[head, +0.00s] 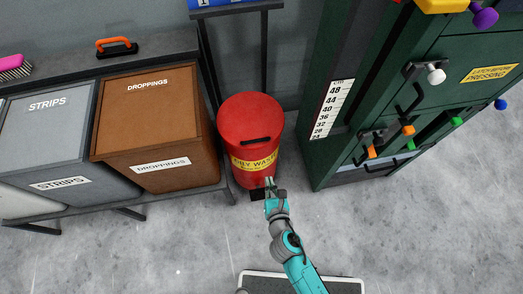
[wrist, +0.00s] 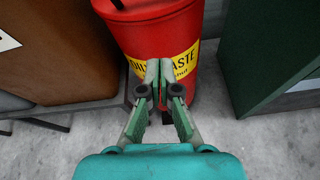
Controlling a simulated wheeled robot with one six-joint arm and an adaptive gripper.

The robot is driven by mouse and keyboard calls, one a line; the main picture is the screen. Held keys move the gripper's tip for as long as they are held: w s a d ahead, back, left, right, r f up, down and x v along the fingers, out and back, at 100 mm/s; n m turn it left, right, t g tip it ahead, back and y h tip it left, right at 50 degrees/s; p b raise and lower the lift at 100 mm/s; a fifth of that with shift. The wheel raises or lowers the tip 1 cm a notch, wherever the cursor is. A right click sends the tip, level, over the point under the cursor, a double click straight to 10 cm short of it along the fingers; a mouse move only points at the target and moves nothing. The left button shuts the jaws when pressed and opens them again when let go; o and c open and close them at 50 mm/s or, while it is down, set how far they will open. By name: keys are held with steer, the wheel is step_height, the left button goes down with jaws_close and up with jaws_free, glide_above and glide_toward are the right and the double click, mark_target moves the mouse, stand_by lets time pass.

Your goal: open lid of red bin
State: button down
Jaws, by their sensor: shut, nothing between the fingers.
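The red bin (head: 239,160) is a round drum with a yellow label reading partly "OILY WASTE". It stands on the floor between the brown bin and the green machine. Its red lid (head: 250,112) is down and has a black handle (head: 256,141) near the front edge. My gripper (head: 269,182) is in front of the bin's lower front, below the label in the head view. In the wrist view the gripper (wrist: 160,82) is shut and empty, with its tips in front of the yellow label (wrist: 187,62). I cannot tell whether the tips touch the bin.
A brown bin marked "DROPPINGS" (head: 150,120) and a grey bin marked "STRIPS" (head: 50,130) stand on a rack at the left. A green machine (head: 400,90) with coloured knobs stands close on the right. Grey floor (head: 420,240) is free in front.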

steer(key=w+a+n, duration=0.1)
steer(key=a+n, duration=0.1)
glide_toward(258, 148)
steer(key=x, duration=0.6)
steer(key=shift+w+a+f, duration=0.1)
steer(key=shift+w, duration=0.05)
steer(key=shift+w+a+r, duration=0.15)
steer(key=shift+w+r, duration=0.4)
steer(key=shift+r, duration=0.35)
